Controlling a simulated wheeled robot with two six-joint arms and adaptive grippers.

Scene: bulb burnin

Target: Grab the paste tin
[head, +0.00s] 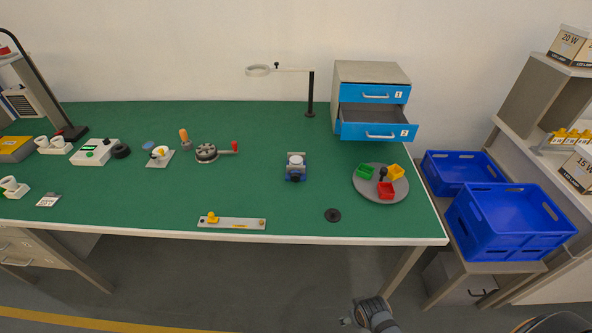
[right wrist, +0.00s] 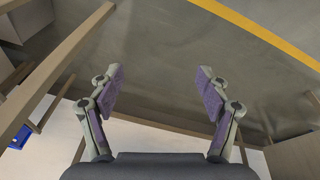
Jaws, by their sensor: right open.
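No tin is clearly marked as paste. A small flat blue-grey round piece (head: 148,145) lies on the left part of the green bench and may be the paste tin; it is too small to be sure. My right gripper (head: 366,312) is low in the head view, in front of the bench's front edge and far from that piece. In the right wrist view the right gripper (right wrist: 160,88) is open and empty, with bare floor beyond its fingers. My left gripper is in neither view.
The green bench (head: 250,185) holds a vice-like blue block (head: 295,168), a black disc (head: 333,214), a grey turntable with coloured bins (head: 366,194) and a drawer cabinet (head: 362,70) with its lower drawer open. Blue crates (head: 510,214) stand at right. The bench's middle is mostly clear.

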